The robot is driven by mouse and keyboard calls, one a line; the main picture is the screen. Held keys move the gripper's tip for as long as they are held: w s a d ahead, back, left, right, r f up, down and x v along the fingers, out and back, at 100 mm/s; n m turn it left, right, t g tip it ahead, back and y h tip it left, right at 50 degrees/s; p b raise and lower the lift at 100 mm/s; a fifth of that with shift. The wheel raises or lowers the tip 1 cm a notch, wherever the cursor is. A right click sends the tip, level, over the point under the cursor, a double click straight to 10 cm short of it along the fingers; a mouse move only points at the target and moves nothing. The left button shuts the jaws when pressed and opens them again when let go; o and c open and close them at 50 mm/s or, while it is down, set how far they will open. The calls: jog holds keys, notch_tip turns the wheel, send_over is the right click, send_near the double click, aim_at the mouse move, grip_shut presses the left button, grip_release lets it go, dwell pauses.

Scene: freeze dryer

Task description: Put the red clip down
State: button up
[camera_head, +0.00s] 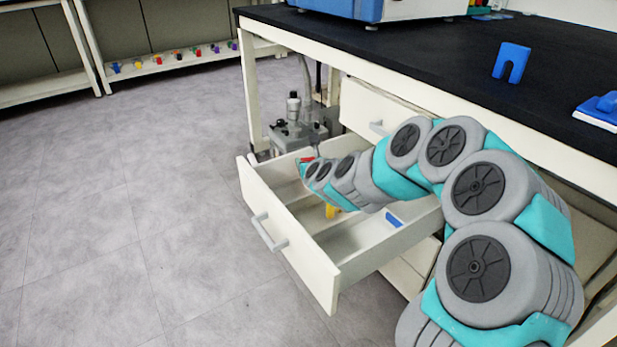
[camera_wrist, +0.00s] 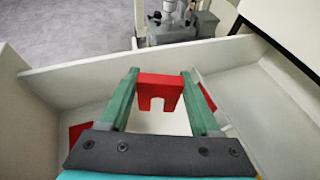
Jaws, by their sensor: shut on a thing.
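My gripper (camera_wrist: 160,78) is shut on the red clip (camera_wrist: 159,90), a small block with a notch in its lower edge, held between the green fingers in the wrist view. The clip appears to be over the open drawer, with the drawer's walls around it. In the head view my arm reaches into the open white drawer (camera_head: 291,237), and a little red (camera_head: 306,159) shows at the arm's far end. The fingers are mostly hidden there. I cannot tell how high the clip is above the drawer floor.
A yellow piece (camera_head: 331,211) and a blue piece (camera_head: 393,217) are in the drawer. Other red pieces (camera_wrist: 77,132) show beside my fingers. A grey pump-like device (camera_head: 296,126) stands behind the drawer. The black benchtop (camera_head: 440,62) holds a blue clip (camera_head: 511,62).

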jog(key=shift+f, duration=2.05)
jog(key=shift+f+b, duration=0.2)
jog(key=shift+b, duration=0.25)
jog(key=o, duration=1.3)
jog(key=shift+r, duration=0.1)
jog(key=shift+r, duration=0.15)
jog(key=shift+s+d, duration=0.1)
jog(key=v, duration=0.9)
jog(key=shift+s, duration=0.15)
jog(key=shift+b+v, duration=0.4)
jog(key=shift+v, duration=0.8)
